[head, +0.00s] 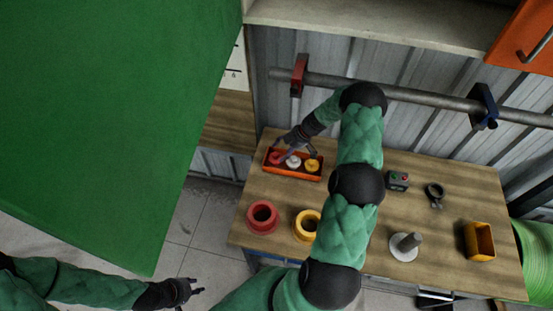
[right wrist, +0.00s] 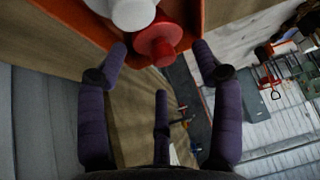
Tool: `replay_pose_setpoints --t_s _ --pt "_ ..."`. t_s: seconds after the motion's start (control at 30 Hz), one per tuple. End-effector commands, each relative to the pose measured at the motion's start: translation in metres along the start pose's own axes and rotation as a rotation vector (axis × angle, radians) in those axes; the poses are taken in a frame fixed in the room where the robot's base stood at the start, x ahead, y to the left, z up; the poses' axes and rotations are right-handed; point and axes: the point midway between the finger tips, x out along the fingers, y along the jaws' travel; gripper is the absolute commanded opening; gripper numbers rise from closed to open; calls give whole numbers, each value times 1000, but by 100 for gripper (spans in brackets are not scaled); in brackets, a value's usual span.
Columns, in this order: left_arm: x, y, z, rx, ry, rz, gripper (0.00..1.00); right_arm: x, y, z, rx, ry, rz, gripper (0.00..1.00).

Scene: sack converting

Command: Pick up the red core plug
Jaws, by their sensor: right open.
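The red core plug (head: 276,158) stands at the left end of a small orange-red tray (head: 292,174) at the table's back left. A white plug (head: 293,162) and a yellow plug (head: 312,165) are beside it in the tray. My right gripper (head: 295,147) is over the tray, with its fingers partly covering the plugs. In the right wrist view, the red plug (right wrist: 155,42) lies between the spread, empty fingertips (right wrist: 160,58); contact cannot be told. The white plug (right wrist: 132,12) is close against it. My left gripper (head: 188,292) is low at the left, away from the table; its opening is unclear.
On the table (head: 400,280) are a red ring (head: 262,217), a yellow ring (head: 307,225), a grey spindle on a disc (head: 405,246), a yellow bin (head: 479,241), a button box (head: 397,181) and a clamp (head: 434,194). A pipe (head: 400,92) runs behind. A green panel (head: 110,120) fills the left.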

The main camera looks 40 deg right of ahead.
Motion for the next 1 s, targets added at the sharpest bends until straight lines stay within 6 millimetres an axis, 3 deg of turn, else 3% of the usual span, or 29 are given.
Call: replay_pose_setpoints --t_s 0.4,0.73,0.9,1.0 --pt "-4 2 0 0 0 0 32 46 1 4 -1 1 -3 66" --pt "-4 2 0 0 0 0 32 51 1 5 0 0 -1 66" --pt "-4 2 0 0 0 0 32 51 1 5 0 0 -1 23" --pt "-4 2 0 0 0 0 32 50 1 5 0 0 -1 22"
